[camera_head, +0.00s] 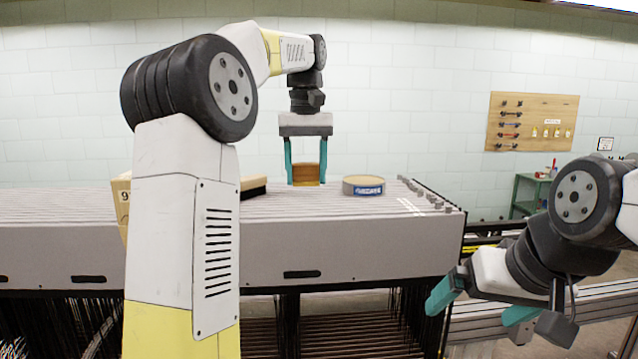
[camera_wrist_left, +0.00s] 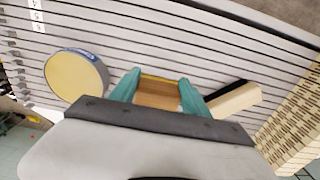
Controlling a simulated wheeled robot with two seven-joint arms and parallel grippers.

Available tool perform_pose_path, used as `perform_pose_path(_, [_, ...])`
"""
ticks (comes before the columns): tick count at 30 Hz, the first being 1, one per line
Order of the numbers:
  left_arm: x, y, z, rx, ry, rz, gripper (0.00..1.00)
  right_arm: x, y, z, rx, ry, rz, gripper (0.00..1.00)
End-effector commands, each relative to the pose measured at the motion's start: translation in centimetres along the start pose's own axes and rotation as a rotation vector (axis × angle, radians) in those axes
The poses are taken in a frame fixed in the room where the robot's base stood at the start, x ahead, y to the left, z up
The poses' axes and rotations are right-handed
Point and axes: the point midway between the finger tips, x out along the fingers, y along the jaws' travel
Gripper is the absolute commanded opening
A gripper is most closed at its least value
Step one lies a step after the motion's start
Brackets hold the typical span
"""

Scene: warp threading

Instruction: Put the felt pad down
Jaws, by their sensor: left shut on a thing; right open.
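The felt pad appears to be the small wood-brown block with a yellowish edge (camera_head: 306,174), held between the teal fingers of my left gripper (camera_head: 306,172). The left gripper is shut on it and points down over the grey slatted top of the loom (camera_head: 340,235). The block also shows between the fingers in the left wrist view (camera_wrist_left: 158,95). I cannot tell whether its underside touches the slats. My right gripper (camera_head: 482,305) is open and empty, low at the right beside the loom's end.
A round tin with a blue label (camera_head: 363,186) stands right of the left gripper. A brush with a wooden back (camera_wrist_left: 235,101) and a patterned tan box (camera_wrist_left: 295,125) lie on the other side. Small grey knobs (camera_head: 422,191) line the right end. Bare slats surround the gripper.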

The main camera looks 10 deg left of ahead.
Motion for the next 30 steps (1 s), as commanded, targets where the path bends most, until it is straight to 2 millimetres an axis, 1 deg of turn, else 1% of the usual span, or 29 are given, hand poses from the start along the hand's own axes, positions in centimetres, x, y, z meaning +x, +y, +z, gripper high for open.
perform_pose_path(1, [0.8, 0.0, 0.1, 0.0, -0.003, -0.001, 0.22, 0.0, 0.0, 0.0, 0.0, 0.0, 0.0, 1.0])
perform_pose_path(3, [1.7, 0.0, 0.1, 0.0, -0.003, -0.001, 0.22, 0.0, 0.0, 0.0, 0.0, 0.0, 0.0, 1.0])
perform_pose_path(6, [2.4, 0.0, 0.1, 0.0, -0.001, 0.0, 0.22, 0.0, 0.0, 0.0, 0.0, 0.0, 0.0, 1.0])
perform_pose_path(16, [2.6, 0.1, 0.1, -0.001, -0.001, 0.0, 0.22, 0.0, 0.0, 0.0, 0.0, 0.0, 0.0, 1.0])
perform_pose_path(17, [2.6, 0.1, 0.1, -0.001, 0.0, 0.0, 0.58, 0.0, 0.0, 0.0, 0.0, 0.0, 0.0, 1.0])
perform_pose_path(18, [2.6, 0.1, 0.1, -0.001, 0.0, 0.0, 0.66, 0.0, 0.0, 0.0, 0.0, 0.0, 0.0, 1.0])
perform_pose_path(20, [2.6, 0.1, 0.1, -0.001, 0.0, 0.0, 0.76, 0.0, 0.0, 0.0, 0.0, 0.0, 0.0, 1.0])
perform_pose_path(30, [2.4, 0.1, 0.0, -0.001, 0.0, 0.0, 0.76, 0.0, 0.0, 0.0, 0.0, 0.0, 0.0, 1.0])
